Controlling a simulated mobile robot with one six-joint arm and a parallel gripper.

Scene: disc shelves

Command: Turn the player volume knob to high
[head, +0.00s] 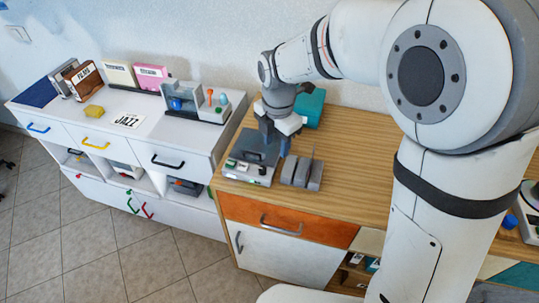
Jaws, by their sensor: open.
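A player-like device (247,175) with a white front and a dark grey top stands on the wooden cabinet top near its front left edge. Small controls, some green and one red, show on its front. I cannot tell which of them is the volume knob. My gripper (275,144) points down at the back right of the device, just over or beside its grey top. It is open and holds nothing that I can see. Whether its fingers touch the device is too small to tell.
A grey slotted block (302,172) with a thin upright rod stands right of the device. A teal box (309,108) is behind my gripper. The wooden top (350,150) is clear at right.

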